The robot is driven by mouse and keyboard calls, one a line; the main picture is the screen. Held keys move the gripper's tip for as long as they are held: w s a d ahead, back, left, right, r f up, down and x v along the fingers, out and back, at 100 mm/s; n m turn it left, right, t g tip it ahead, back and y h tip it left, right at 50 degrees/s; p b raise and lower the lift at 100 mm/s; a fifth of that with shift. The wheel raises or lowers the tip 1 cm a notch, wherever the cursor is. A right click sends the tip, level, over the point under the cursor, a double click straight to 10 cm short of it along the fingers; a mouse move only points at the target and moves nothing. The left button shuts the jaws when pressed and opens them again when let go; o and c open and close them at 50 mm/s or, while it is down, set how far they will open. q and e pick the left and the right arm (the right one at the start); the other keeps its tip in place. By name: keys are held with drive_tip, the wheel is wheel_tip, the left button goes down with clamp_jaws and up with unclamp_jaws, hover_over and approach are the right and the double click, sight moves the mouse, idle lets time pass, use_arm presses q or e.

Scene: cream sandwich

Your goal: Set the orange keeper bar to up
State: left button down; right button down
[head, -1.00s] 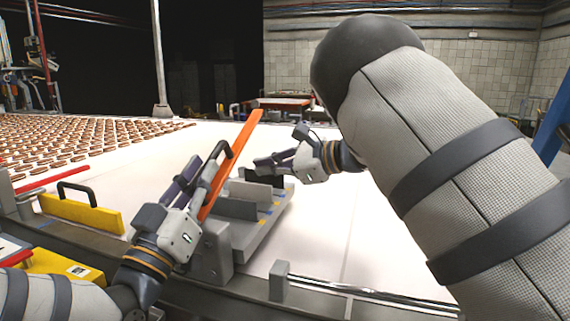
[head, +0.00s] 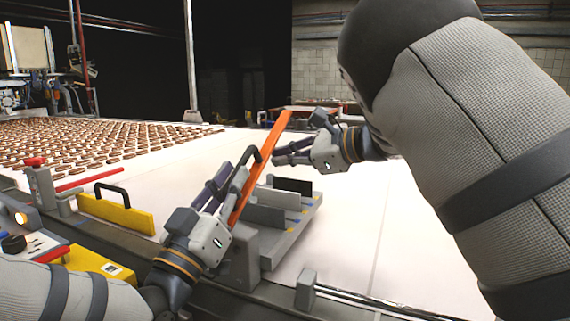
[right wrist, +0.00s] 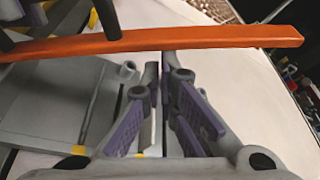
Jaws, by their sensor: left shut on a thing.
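The orange keeper bar (head: 262,165) slants steeply upward, away from its low end at the grey fixture (head: 240,255). Its raised end is at the upper right. My left gripper (head: 232,182) is shut on the black handle (head: 256,158) along the bar's left side; its fingers partly hide the grip. My right gripper (head: 280,156) is to the right of the bar's upper part, with a narrow gap between its fingers and nothing between them. In the right wrist view the bar (right wrist: 200,38) crosses beyond the fingertips (right wrist: 160,62); contact cannot be told.
Grey plates (head: 270,215) stand on the fixture below the bar. A yellow bar with a black handle (head: 115,212) lies to the left. Rows of sandwich biscuits (head: 90,150) cover the far left of the white belt (head: 390,225). The belt at right is clear.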

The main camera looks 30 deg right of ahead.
use_arm(q)
drive_tip(key=c, duration=1.7)
unclamp_jaws()
drive_tip(key=shift+d+f, duration=0.1)
drive_tip(key=shift+f, duration=0.35)
drive_tip(key=shift+o, duration=0.3)
drive_tip(key=shift+r, duration=0.15)
drive_tip(key=shift+r, duration=0.1)
